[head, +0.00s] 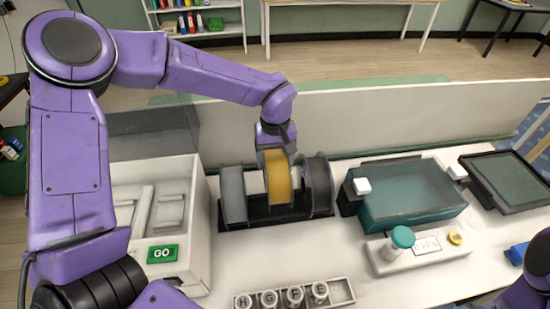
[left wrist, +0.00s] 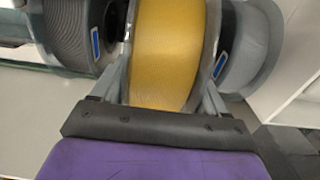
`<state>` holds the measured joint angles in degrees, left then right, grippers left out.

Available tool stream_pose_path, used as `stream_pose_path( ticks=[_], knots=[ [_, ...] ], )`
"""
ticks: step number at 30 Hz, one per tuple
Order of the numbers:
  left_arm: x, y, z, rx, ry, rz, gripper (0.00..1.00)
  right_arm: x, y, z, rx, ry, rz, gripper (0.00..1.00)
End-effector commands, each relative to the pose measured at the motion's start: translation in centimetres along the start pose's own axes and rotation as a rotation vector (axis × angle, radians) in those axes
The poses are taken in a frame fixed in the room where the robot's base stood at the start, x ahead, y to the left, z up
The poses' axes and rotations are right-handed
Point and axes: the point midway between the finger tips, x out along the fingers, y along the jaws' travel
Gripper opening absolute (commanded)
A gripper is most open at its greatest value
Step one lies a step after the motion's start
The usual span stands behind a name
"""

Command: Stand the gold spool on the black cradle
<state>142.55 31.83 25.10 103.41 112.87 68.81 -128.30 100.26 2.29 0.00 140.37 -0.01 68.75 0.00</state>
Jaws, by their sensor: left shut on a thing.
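The gold spool (head: 278,178) is upright between two other spools at the black cradle (head: 263,217). In the left wrist view the gold spool (left wrist: 168,50) fills the middle, between my fingers. My left gripper (head: 276,150) comes down from above and is shut on the gold spool. The left wrist view shows the left gripper's fingers (left wrist: 165,90) on both sides of it. Whether the spool's underside rests on the cradle cannot be told. My right gripper is not clearly in view; only a purple part of my right arm shows at the lower right.
A grey spool (head: 233,194) stands left of the gold one and a dark spool (head: 318,186) right of it, both close. A white machine with a green GO button (head: 162,253) is at left, a teal bin (head: 412,195) at right. A tray of jars (head: 297,296) lies in front.

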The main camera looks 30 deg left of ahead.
Motion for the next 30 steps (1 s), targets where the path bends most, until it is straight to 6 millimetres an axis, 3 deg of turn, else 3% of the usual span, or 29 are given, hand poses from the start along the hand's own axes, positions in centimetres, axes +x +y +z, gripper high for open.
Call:
stream_pose_path(
  ticks=[15, 30],
  knots=[
    [5.0, 0.1, -0.1, 0.001, 0.002, 0.002, 0.0, 1.7, -0.2, 0.7, 0.0, 0.0, 0.0, 0.0],
    [5.4, 0.0, 0.0, -0.001, 0.001, 0.002, 0.0, 1.7, -0.1, 0.7, 0.0, 0.0, 0.0, 0.0]
  ],
)
